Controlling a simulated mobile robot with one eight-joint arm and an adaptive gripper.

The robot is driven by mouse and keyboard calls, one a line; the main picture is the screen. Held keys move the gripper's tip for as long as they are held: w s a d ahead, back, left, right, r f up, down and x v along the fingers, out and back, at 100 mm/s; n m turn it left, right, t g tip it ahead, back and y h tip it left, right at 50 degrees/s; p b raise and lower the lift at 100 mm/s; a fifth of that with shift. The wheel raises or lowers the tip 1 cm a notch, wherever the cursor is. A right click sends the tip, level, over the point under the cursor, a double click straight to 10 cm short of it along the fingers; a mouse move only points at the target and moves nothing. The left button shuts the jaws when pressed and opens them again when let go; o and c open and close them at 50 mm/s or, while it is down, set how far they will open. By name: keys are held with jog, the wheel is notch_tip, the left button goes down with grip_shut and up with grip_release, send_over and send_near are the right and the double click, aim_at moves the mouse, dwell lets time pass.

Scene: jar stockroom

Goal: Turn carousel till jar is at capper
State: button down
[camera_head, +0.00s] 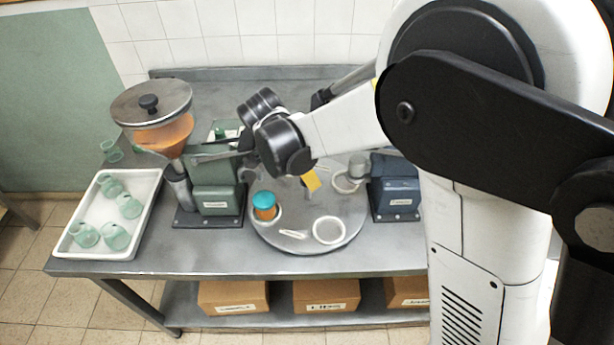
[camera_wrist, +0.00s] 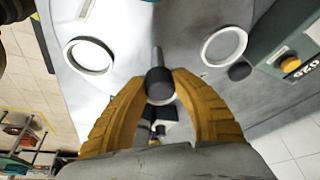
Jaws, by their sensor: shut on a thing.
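The round grey carousel (camera_head: 300,246) lies on the steel table, with white-ringed pockets around it. A jar with orange contents and a teal top (camera_head: 264,206) stands at its left side, beside the green machine. The blue machine, seemingly the capper (camera_head: 396,187), stands at the right edge of the carousel. My gripper (camera_head: 312,182) is low over the carousel; in the wrist view its yellow fingers (camera_wrist: 163,78) are closed around a dark upright knob (camera_wrist: 159,83). In the head view the knob is mostly hidden by my gripper.
The green machine (camera_head: 215,190) with an orange funnel (camera_head: 166,135) stands left of the carousel. A white tray (camera_head: 72,243) with several greenish glass jars lies farther left. Two empty pockets (camera_head: 328,230) show. Cardboard boxes (camera_head: 233,296) sit on the lower shelf.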

dwell(0.6)
jog(key=shift+d, duration=0.1)
jog(key=c, duration=1)
grip_release()
jog(key=shift+w, duration=0.1)
jog(key=v, duration=1.2)
